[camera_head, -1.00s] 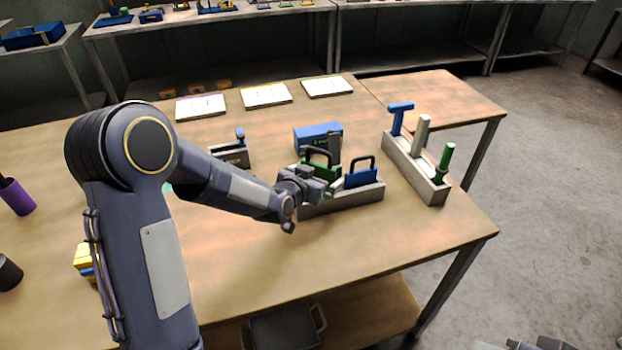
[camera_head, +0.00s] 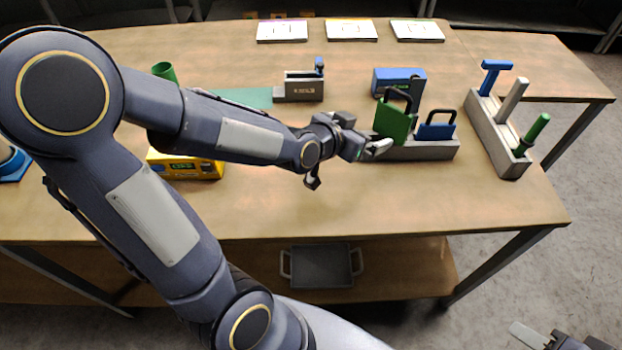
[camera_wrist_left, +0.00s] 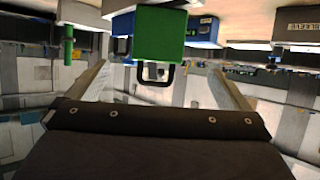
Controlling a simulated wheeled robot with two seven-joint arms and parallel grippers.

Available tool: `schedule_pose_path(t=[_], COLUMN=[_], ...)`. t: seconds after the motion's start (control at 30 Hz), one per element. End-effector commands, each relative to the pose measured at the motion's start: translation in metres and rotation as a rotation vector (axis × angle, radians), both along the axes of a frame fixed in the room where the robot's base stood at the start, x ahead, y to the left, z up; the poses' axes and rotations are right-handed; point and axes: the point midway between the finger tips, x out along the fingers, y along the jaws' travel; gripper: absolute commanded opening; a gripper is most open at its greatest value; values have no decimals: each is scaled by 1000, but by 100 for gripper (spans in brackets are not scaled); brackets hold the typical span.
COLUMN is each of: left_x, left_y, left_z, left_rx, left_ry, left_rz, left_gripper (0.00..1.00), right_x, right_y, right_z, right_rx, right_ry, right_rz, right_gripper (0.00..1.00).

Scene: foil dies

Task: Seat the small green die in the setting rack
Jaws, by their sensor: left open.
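The green die (camera_head: 393,121) with a black loop handle stands at the left part of the grey rack (camera_head: 420,151), looking slightly tilted. Its lower edge is partly hidden, so I cannot tell how deep it sits. A blue die (camera_head: 436,131) with a similar handle stands to its right in the rack. My left gripper (camera_head: 382,148) is open, low at the front left of the green die. In the left wrist view the green die (camera_wrist_left: 158,34) appears between the spread fingers, beyond their tips, with its handle toward me. My right gripper (camera_head: 548,338) is partly cut off at the bottom right.
A blue box (camera_head: 394,80) stands behind the rack. A long grey holder (camera_head: 492,130) with blue, grey and green upright tools is at right. A grey block (camera_head: 302,87) and a yellow box (camera_head: 188,166) are at left. The front table is clear.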

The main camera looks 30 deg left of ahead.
Motion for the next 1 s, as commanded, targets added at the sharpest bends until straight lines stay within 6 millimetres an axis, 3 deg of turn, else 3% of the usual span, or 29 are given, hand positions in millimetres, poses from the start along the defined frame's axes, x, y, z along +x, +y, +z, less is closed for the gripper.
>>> schedule_pose_path(t=[0.07, 0.2, 0.4, 0.5, 0.63, 0.93, 1.0], left_x=[-24, -91, -188, -219, -237, -238, -238], left_y=[10, 20, 18, 14, 11, 11, 11], left_z=[8, 13, 7, 3, 1, 0, 0], left_rx=[-39, -138, -252, -281, -297, -297, -297], left_ry=[69, 268, 530, 612, 663, 669, 669], left_rz=[22, 59, 99, 108, 114, 113, 112], left_gripper=[100, 100, 100, 100, 100, 100, 93], right_x=[0, 0, 0, 0, 0, 0, 0], right_y=[0, 0, 0, 0, 0, 0, 0], right_z=[0, 0, 0, 0, 0, 0, 0], right_rx=[0, 0, 0, 0, 0, 0, 0], right_ry=[0, 0, 0, 0, 0, 0, 0], right_rz=[0, 0, 0, 0, 0, 0, 0], right_gripper=[40, 40, 40, 40, 40, 40, 40])
